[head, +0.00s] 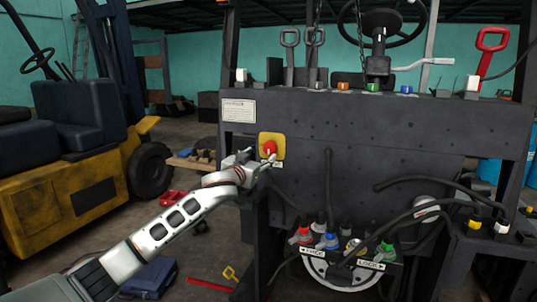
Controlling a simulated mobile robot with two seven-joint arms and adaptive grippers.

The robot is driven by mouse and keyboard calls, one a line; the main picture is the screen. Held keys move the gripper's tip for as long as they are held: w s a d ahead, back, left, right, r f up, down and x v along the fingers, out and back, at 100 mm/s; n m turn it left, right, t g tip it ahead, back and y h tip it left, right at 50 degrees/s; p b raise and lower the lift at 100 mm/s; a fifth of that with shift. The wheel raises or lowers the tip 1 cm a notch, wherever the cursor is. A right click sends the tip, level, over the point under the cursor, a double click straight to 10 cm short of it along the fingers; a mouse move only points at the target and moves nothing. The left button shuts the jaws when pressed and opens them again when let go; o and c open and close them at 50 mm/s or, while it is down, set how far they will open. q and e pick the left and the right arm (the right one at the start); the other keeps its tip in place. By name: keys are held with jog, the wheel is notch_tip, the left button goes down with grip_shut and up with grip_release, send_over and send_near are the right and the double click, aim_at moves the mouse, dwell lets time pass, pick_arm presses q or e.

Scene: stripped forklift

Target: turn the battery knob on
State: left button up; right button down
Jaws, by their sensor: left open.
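The battery knob (269,147) is red and sits on a square yellow plate on the left part of the dark forklift panel (350,140). My left arm comes in from the lower left. My left gripper (268,160) is open, with its fingertips just below and at the knob's lower edge. I cannot tell whether a finger touches the knob. A small label under the plate is partly covered by the gripper. My right gripper is not in view.
Cables and coloured connectors (345,242) hang at the panel's lower middle. A steering wheel (380,25) and red handle (490,50) stand above. A yellow forklift (60,190) stands at left. A blue box (152,278) and red tools lie on the floor.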

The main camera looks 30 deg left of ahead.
aim_at(269, 148)
pick_arm(q)
jog(key=w, duration=0.2)
jog(key=w+b, duration=0.1)
jog(key=w, duration=0.3)
jog(key=shift+a+f+b, duration=0.1)
jog(key=shift+a+b, duration=0.15)
jog(key=shift+b, duration=0.05)
jog(key=shift+w, duration=0.85)
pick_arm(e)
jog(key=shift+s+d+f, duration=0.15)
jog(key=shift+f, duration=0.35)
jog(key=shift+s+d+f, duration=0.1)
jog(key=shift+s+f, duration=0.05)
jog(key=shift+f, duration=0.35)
pick_arm(q)
jog(key=shift+r, duration=0.2)
jog(key=c, duration=1.1)
